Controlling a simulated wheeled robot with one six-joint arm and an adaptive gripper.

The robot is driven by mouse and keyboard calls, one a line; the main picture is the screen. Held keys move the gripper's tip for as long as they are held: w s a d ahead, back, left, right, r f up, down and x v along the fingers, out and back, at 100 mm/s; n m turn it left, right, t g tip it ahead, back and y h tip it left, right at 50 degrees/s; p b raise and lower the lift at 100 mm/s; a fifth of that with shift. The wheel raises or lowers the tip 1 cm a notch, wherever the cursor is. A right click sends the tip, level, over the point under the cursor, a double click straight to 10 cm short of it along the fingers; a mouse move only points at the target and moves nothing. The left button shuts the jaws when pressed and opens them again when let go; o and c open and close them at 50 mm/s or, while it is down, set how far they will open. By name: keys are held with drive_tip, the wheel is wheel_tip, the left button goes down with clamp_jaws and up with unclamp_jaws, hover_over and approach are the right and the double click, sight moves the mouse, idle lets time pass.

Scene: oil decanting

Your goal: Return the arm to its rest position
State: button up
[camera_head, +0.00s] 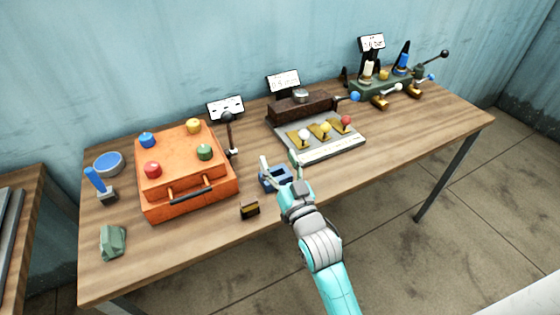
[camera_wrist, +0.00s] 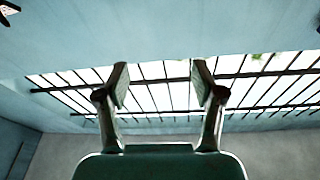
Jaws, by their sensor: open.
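My gripper (camera_head: 280,161) is over the front edge of the wooden table, in the middle of the head view, with its two fingers apart and nothing between them. My arm reaches up to it from the bottom of the picture. In the wrist view my gripper (camera_wrist: 160,85) also shows open and empty, and it points at the wall and a barred window (camera_wrist: 170,90). In the head view a small blue block-like thing (camera_head: 268,181) appears just behind my gripper, partly hidden by it. I cannot tell whether they touch.
The table (camera_head: 390,165) holds an orange box (camera_head: 205,182) with coloured knobs, a grey panel (camera_head: 335,149) with levers, and a green rack (camera_head: 385,86) at the far right. A dark yellow-sided block (camera_head: 250,211) and a green lump (camera_head: 112,241) lie near the front edge.

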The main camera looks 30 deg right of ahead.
drive_tip(key=shift+f, duration=0.1)
idle(0.3)
drive_tip(key=s+a+f+n+g+y, duration=0.1)
drive_tip(key=s+a+f, duration=0.2)
drive_tip(key=s+f, duration=0.5)
drive_tip(key=s+a+f+n+g+y, duration=0.15)
drive_tip(key=s+a+f, duration=0.3)
drive_tip(key=s, duration=0.65)
drive_tip(key=s+a+n+g+y, duration=0.1)
drive_tip(key=s+a+g, duration=0.1)
drive_tip(key=s, duration=1.8)
drive_tip(key=shift+s+f+g, duration=0.3)
drive_tip(key=shift+g, duration=0.25)
drive_tip(key=shift+a+y, duration=0.2)
drive_tip(key=shift+y, duration=0.05)
